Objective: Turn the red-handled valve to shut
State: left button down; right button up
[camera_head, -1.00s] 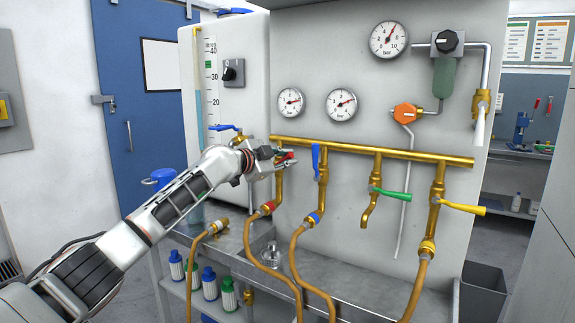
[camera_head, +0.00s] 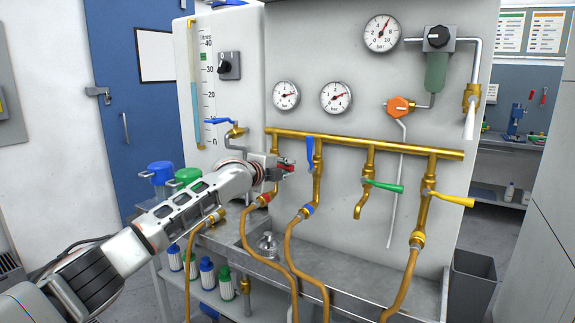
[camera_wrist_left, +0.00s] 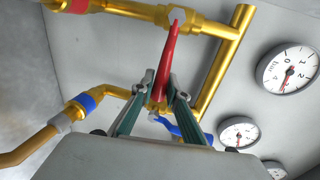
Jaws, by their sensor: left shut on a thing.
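The red-handled valve sits on the leftmost drop pipe (camera_head: 276,186) of the brass manifold (camera_head: 365,144). In the head view its red handle (camera_head: 287,168) is mostly hidden by my left gripper (camera_head: 282,167), with its tip showing to the right. In the left wrist view the red handle (camera_wrist_left: 166,58) runs up between the two fingers of my left gripper (camera_wrist_left: 155,98), which is shut on it. My right gripper is in neither view.
Valves with blue (camera_head: 310,154), green (camera_head: 384,186) and yellow (camera_head: 452,199) handles stand to the right on the manifold. Hoses (camera_head: 275,240) hang below over a metal tray (camera_head: 345,283). Gauges (camera_head: 335,97) are on the panel above. A blue-handled tap (camera_head: 219,121) is at upper left.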

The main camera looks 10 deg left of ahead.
pick_arm(q)
jog(key=shift+a, duration=0.1)
jog(key=shift+f, duration=0.1)
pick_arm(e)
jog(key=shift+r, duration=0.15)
pick_arm(q)
jog(key=c, duration=2)
grip_release()
jog(key=shift+o, duration=0.2)
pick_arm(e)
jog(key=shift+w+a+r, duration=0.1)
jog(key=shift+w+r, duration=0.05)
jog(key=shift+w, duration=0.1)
pick_arm(q)
jog(key=shift+s, duration=0.1)
jog(key=shift+s+a, duration=0.2)
jog(key=shift+s, duration=0.3)
jog(key=v, duration=1)
jog(key=shift+s, duration=0.35)
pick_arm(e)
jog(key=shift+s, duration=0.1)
